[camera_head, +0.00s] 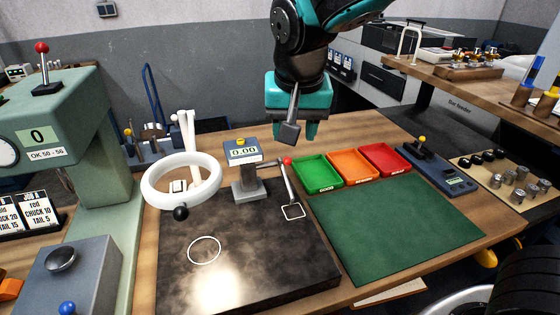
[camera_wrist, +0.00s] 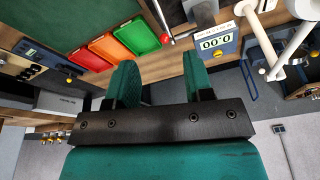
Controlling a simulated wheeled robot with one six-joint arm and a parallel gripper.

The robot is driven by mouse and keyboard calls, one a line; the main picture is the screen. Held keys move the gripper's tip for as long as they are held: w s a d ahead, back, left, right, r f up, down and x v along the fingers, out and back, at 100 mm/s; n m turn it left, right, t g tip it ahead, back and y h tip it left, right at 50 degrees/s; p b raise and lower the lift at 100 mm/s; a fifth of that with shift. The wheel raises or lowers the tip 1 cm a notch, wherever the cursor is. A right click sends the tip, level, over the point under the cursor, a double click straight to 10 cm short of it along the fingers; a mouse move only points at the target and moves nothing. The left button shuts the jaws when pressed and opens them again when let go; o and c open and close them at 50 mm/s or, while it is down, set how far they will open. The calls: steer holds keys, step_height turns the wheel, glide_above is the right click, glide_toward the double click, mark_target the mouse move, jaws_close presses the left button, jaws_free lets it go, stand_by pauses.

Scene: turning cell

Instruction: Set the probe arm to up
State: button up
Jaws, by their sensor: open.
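The probe arm (camera_head: 291,186) is a thin grey rod with a red ball knob (camera_head: 287,161), beside a grey gauge stand (camera_head: 248,188) on the dark plate. The rod slants from the knob down towards a white square outline on the plate; I cannot tell its set position. The gauge display (camera_head: 243,152) reads 0.00. My teal gripper (camera_head: 297,134) hangs above and behind the knob, open and empty, apart from the arm. In the wrist view the knob (camera_wrist: 165,39) shows beyond the gap between my open fingers (camera_wrist: 160,76); most of the rod is not clear there.
Green (camera_head: 319,171), orange (camera_head: 353,165) and red (camera_head: 385,159) trays stand right of the arm, behind a green mat (camera_head: 395,231). A white ring (camera_head: 181,181) with a black knob stands left. A green machine (camera_head: 105,165) is at far left. The dark plate's front (camera_head: 255,275) is clear.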

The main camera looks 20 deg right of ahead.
mark_target(288, 159)
steer(key=w+m+h, duration=0.2)
steer(key=w+m, duration=0.2)
steer(key=w, duration=0.1)
steer(key=shift+t, duration=0.5)
steer(key=p+x, duration=0.1)
steer(key=x, duration=0.4)
steer(key=p+x, duration=0.1)
steer(key=x, duration=0.5)
steer(key=p+x, duration=0.2)
steer(key=x, duration=0.3)
steer(key=shift+w+a+f, duration=0.25)
steer(key=shift+a+f, duration=0.05)
steer(key=shift+f, duration=0.05)
jaws_close()
